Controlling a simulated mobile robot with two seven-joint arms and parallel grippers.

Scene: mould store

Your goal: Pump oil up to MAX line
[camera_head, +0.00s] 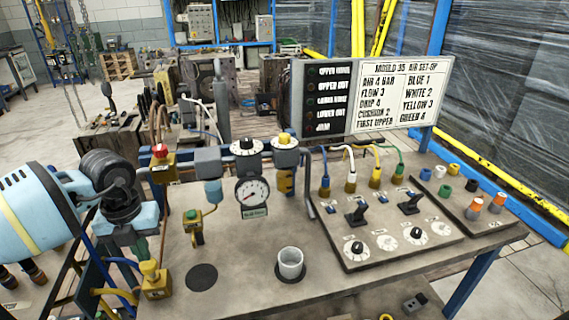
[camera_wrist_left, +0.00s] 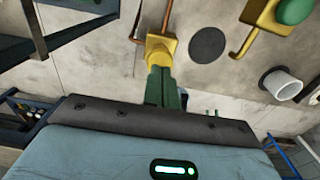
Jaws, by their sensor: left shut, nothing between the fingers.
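A yellow block with a yellow button (camera_head: 150,269), which looks like the oil pump, stands at the bench's front left. It also shows ahead of my fingers in the left wrist view (camera_wrist_left: 161,44). My left gripper (camera_head: 143,250) is shut and empty, its green fingers (camera_wrist_left: 166,76) pointing at the yellow button. The fingertips overlap the button in the wrist view; I cannot tell whether they touch it. An amber oil bowl (camera_head: 285,182) hangs under a yellow-topped unit (camera_head: 285,142) right of the round gauge (camera_head: 251,190). Its MAX line and oil level are too small to read. My right gripper is not in view.
A yellow valve with a green knob (camera_head: 193,228) stands right of the block. A white cup (camera_head: 290,263) sits on a dark disc, and another dark disc (camera_head: 202,277) is bare. A panel with switches and dials (camera_head: 385,225) fills the right side. A signboard (camera_head: 370,92) stands behind.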

